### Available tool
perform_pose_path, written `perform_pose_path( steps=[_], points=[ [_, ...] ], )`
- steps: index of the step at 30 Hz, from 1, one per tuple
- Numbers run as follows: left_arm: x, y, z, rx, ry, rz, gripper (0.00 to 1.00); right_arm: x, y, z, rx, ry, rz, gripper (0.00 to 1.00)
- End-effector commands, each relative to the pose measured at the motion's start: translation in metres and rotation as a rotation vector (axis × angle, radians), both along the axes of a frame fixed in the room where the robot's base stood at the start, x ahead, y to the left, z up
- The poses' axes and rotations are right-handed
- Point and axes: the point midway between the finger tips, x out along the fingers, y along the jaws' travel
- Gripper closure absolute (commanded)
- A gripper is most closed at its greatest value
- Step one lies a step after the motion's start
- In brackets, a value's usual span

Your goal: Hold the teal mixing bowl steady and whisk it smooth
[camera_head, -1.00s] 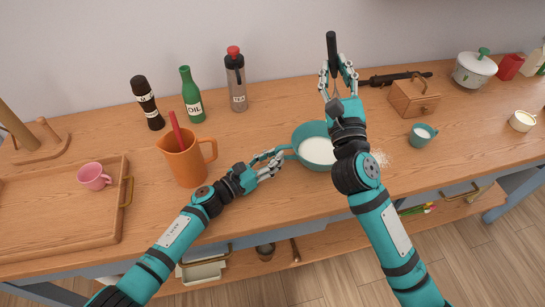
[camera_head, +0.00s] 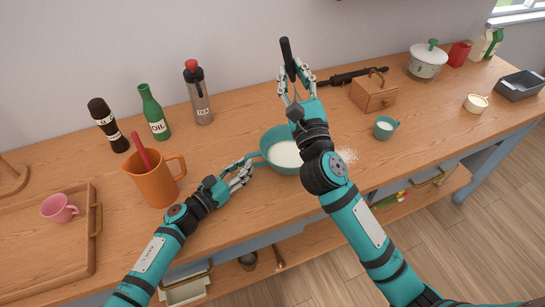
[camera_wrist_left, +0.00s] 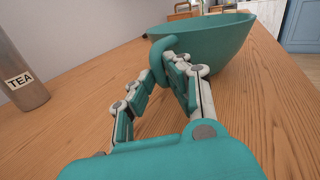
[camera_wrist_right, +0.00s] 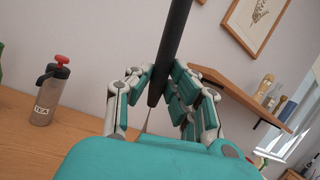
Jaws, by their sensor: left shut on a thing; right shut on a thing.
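The teal mixing bowl (camera_head: 273,137) stands on the wooden counter with white contents in it. My left gripper (camera_head: 249,165) is shut on the handle at the bowl's left side. The left wrist view shows the fingers (camera_wrist_left: 168,68) around that handle, against the bowl wall (camera_wrist_left: 220,45). My right gripper (camera_head: 295,84) is shut on the black handle (camera_head: 286,50) of a whisk-like tool, held roughly upright above the bowl. In the right wrist view the handle (camera_wrist_right: 172,50) passes between the fingers (camera_wrist_right: 158,92). My right arm hides the tool's lower end.
An orange jug (camera_head: 155,186), oil bottle (camera_head: 156,118) and tea flask (camera_head: 198,100) stand left. A tray (camera_head: 45,245) holds a pink cup (camera_head: 60,209).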

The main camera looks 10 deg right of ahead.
Motion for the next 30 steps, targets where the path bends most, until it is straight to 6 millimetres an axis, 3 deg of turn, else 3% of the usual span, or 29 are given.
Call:
perform_pose_path(
  steps=[11,17,30],
  points=[
    [0.000,0.000,0.001,-0.001,-0.001,0.000,1.00,-0.001,0.002,-0.002,0.015,0.013,0.002,1.00],
    [0.000,0.000,0.001,-0.001,-0.001,0.000,1.00,-0.006,0.009,-0.017,0.105,0.100,0.000,1.00],
    [0.000,0.000,0.001,-0.001,-0.001,0.000,1.00,-0.011,0.014,-0.042,0.111,0.108,-0.001,1.00]
  ],
)
